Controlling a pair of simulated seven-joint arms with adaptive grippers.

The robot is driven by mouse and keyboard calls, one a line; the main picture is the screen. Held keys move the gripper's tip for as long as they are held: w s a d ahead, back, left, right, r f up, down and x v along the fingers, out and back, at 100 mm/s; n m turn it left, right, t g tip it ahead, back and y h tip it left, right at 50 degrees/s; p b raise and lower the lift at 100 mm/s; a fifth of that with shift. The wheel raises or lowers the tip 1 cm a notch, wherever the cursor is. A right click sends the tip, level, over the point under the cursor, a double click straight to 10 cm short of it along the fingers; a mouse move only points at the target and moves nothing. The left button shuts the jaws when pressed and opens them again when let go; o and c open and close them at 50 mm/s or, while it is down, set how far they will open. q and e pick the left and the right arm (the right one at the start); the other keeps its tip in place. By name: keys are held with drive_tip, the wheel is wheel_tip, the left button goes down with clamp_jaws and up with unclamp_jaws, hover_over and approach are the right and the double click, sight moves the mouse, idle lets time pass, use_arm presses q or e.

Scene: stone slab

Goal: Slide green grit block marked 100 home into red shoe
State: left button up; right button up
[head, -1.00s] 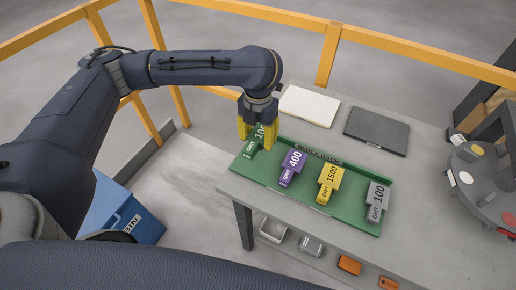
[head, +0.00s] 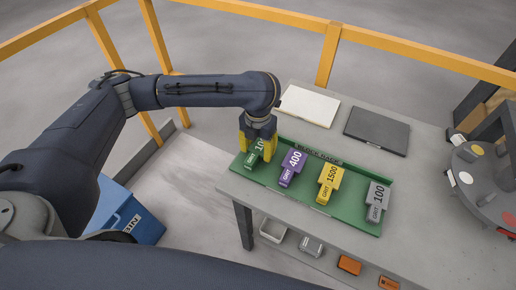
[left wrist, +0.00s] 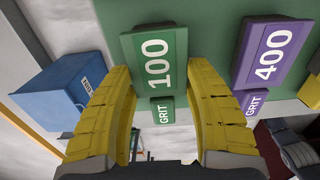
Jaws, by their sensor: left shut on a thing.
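The green grit block marked 100 (head: 253,156) is at the left end of the green block rack (head: 310,199). It also shows upright in the left wrist view (left wrist: 156,67). My left gripper (head: 257,151) has its yellow fingers down around the block and is shut on it; the fingers also show either side of the block in the left wrist view (left wrist: 163,105). I cannot tell whether the block still touches the rack. A small red piece (head: 507,232) shows at the right edge by the grey round disc (head: 480,190); I cannot tell if it is the red shoe. My right gripper is out of view.
Purple 400 (head: 291,167), yellow 1500 (head: 329,182) and grey 100 (head: 376,201) blocks stand close by in the rack. A white plate (head: 309,105) and dark plate (head: 377,130) lie behind. A blue bin (head: 125,218) stands left of the table. The right tabletop is mostly clear.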

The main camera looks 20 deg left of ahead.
use_arm(q)
drive_tip(key=shift+f, duration=0.1)
drive_tip(key=o, duration=1.4)
